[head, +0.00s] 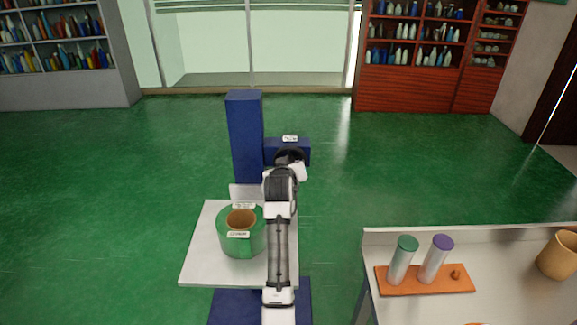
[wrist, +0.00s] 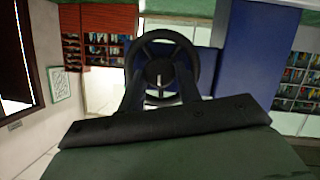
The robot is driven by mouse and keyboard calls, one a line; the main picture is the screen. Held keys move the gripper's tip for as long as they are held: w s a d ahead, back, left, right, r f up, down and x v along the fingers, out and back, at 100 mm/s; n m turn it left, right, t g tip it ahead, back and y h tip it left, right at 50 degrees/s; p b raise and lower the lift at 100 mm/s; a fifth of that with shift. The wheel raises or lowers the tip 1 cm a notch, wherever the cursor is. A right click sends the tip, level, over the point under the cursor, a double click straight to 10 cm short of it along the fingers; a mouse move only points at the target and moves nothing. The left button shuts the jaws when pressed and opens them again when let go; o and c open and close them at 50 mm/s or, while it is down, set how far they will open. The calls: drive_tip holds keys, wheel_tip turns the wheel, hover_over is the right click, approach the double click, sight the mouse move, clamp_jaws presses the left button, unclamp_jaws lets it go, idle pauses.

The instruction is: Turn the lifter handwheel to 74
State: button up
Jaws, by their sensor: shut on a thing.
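The black spoked handwheel (wrist: 162,48) fills the middle of the wrist view, in front of the blue lifter housing. In the head view the handwheel (head: 290,154) is mostly hidden behind my arm. My gripper (wrist: 162,88) is at the wheel, its two dark fingers at either side of the hub area, shut on the wheel. A small pale mark shows at the wheel's centre. The lifter has a tall blue column (head: 246,135) and a blue side box (head: 302,150) with a white label, too small to read. No number can be read.
At right, a white table (head: 505,300) bears an orange rack (head: 430,284) with two capped tubes and a tan cup (head: 560,255). The green floor behind is clear.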

drive_tip(key=shift+m, duration=0.3)
idle(0.4)
drive_tip(key=o, duration=1)
drive_tip(key=shift+c, duration=0.2)
drive_tip(key=b+v, duration=0.2)
drive_tip(key=v, duration=1.1)
drive_tip(key=shift+s+r, duration=0.2)
drive_tip(key=shift+s, duration=0.15)
drive_tip(key=shift+d, duration=0.1)
